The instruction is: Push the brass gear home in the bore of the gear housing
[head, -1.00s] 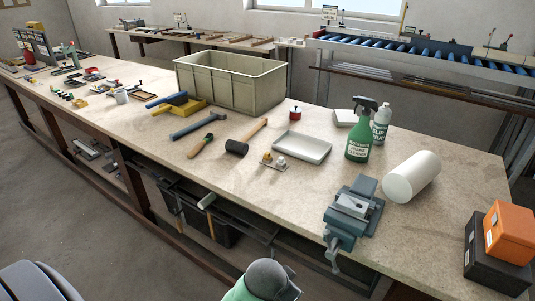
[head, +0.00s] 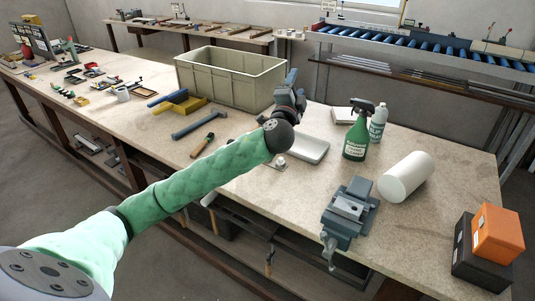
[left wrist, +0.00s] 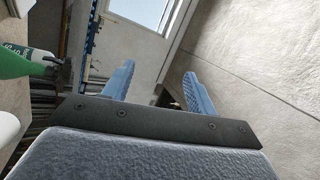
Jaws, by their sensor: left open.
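A pale grey block with a small dark hole (head: 349,206) sits in the blue-grey vise (head: 340,228) at the bench's front right; it may be the gear housing. I cannot make out the brass gear in either view. My left gripper (head: 291,78) is raised in front of the grey-green crate, up and left of the vise and apart from the block. In the left wrist view its two blue fingers (left wrist: 157,72) stand apart with nothing between them. A small metal part (head: 280,163) shows beside my left arm, partly hidden. My right gripper is out of view.
A crate (head: 222,82), a pale tray (head: 308,150), a green spray bottle (head: 356,135), a white bottle (head: 378,124) and a white roll (head: 405,177) stand on the bench. Orange (head: 497,234) and black boxes (head: 478,268) are at the right.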

